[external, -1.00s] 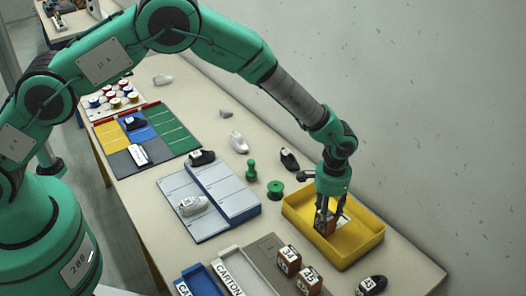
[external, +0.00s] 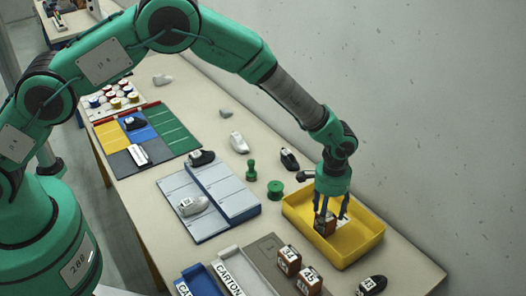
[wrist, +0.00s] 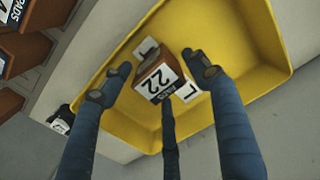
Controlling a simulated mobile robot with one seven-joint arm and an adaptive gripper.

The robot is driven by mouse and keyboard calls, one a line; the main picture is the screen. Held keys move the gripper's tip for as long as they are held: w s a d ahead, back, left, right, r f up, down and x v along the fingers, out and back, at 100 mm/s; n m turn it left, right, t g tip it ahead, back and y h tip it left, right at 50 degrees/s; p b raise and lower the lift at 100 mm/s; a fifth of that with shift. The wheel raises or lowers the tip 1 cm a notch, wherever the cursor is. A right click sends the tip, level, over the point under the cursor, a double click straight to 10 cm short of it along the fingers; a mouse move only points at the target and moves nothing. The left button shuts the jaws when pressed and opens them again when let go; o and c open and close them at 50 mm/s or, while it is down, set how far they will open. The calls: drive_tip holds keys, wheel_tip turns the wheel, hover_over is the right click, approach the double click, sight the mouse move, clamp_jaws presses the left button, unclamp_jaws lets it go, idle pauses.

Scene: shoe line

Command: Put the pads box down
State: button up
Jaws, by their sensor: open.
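The pads box (wrist: 157,80) is a small brown box with a white label reading 22. It sits inside the yellow tray (external: 369,243), over or beside white cards lettered L (wrist: 190,91). In the external view the box (external: 325,226) is partly hidden by my fingers. My gripper (external: 330,207) points down into the tray. In the wrist view its fingers (wrist: 155,85) are spread apart, with gaps on both sides of the box, so it is open and not holding it.
Brown numbered boxes (external: 289,261) stand on a grey-brown board left of the tray. A dark shoe (external: 371,285) lies near the table's front right. A green spool (external: 275,188) and a black shoe (external: 289,159) are behind the tray. The grey wall is to the right.

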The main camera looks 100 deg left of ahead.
wheel_tip(320, 180, up, 12)
idle(0.6)
drive_tip(key=shift+r, duration=0.1)
idle(0.7)
wheel_tip(320, 180, up, 17)
drive_tip(key=m+t, duration=0.1)
drive_tip(key=m, duration=0.1)
hover_over(327, 214)
drive_tip(key=s+d, duration=0.5)
drive_tip(key=d, duration=0.4)
drive_tip(key=s+d+r+m+t, duration=0.2)
drive_tip(key=s+d+r, duration=0.85)
drive_tip(key=r, duration=0.35)
drive_tip(key=s+d+r+m+t, duration=0.1)
drive_tip(key=s+d+r, duration=0.25)
drive_tip(key=s, duration=0.35)
drive_tip(key=s+d+r+m, duration=0.15)
drive_tip(key=s+d, duration=0.25)
drive_tip(key=s, duration=0.4)
drive_tip(key=s+d+m, duration=0.1)
drive_tip(key=s+d, duration=0.1)
drive_tip(key=s, duration=0.6)
drive_tip(key=s+d+m+t, duration=0.1)
drive_tip(key=s+d, duration=0.2)
drive_tip(key=s, duration=0.6)
drive_tip(key=shift+s+d+f+t, duration=0.2)
drive_tip(key=shift+d+f+t, duration=0.05)
drive_tip(key=shift+d+t, duration=0.05)
